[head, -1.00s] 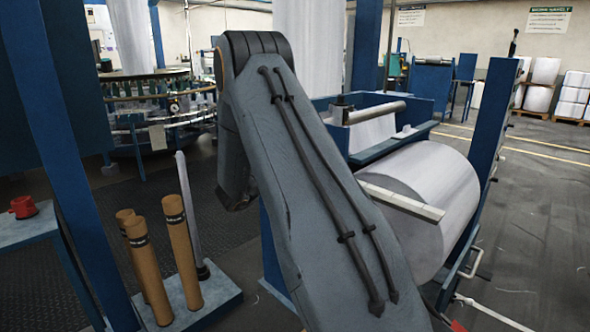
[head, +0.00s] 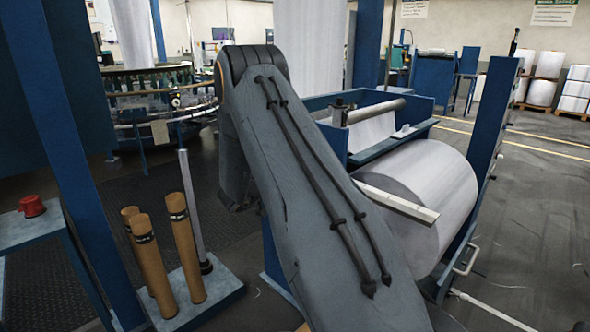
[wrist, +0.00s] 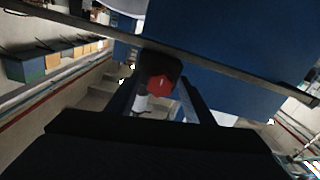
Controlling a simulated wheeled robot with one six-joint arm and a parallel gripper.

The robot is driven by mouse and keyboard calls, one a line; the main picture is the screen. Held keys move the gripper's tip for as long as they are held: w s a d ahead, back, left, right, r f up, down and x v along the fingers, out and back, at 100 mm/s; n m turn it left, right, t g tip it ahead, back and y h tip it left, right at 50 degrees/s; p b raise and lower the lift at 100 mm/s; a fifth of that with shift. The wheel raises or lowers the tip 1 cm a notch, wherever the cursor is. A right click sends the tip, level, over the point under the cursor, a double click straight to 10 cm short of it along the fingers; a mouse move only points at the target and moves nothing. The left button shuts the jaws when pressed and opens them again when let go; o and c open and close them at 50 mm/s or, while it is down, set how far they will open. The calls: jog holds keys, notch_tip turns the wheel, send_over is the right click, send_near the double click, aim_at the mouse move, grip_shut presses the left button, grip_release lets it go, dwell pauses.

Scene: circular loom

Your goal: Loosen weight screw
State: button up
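In the wrist view a red knob (wrist: 160,85), which looks like the weight screw, sits on a dark block (wrist: 158,65) below a long bar. My gripper (wrist: 160,102) has its two dark fingers apart, one on each side of the knob in the picture. I see no finger touching the knob, and its depth relative to the fingertips is unclear. A short white cylinder (wrist: 142,103) shows just below the knob. In the head view my arm covers the middle, and my gripper and the red knob are hidden.
The take-up frame holds a large white fabric roll (head: 430,195) under a grey roller (head: 375,111). Brown tubes (head: 185,245) stand on a blue base at left, beside a table with a red object (head: 32,206). Open floor lies at right.

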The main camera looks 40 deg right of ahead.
jog(key=a+p, duration=0.1)
jog(key=a, duration=0.6)
jog(key=shift+s, duration=0.45)
